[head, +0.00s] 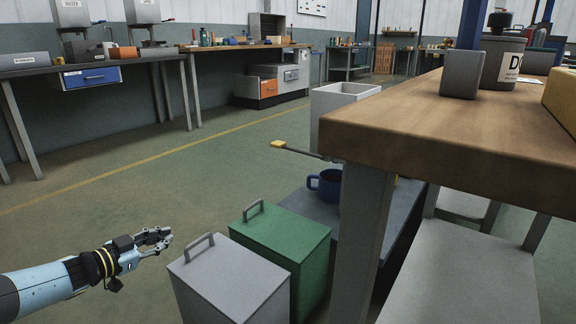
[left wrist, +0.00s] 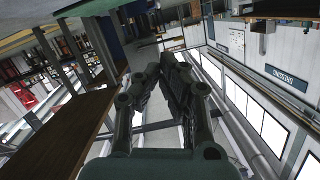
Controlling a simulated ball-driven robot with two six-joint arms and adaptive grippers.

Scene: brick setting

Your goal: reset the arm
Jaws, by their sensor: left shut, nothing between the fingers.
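My left gripper (head: 163,238) reaches in from the lower left in the head view. It is shut and empty, in the air over the floor to the left of a grey lidded bin (head: 230,283). In the left wrist view its two dark fingers (left wrist: 168,62) lie close together in the middle, with nothing between them. The right gripper is in neither view.
A green lidded bin (head: 284,247) stands beside the grey one. A blue mug (head: 325,185) sits on a low dark platform (head: 305,204) under the wooden workbench (head: 440,125). A white open box (head: 345,92) stands behind. The floor (head: 110,205) at left is clear.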

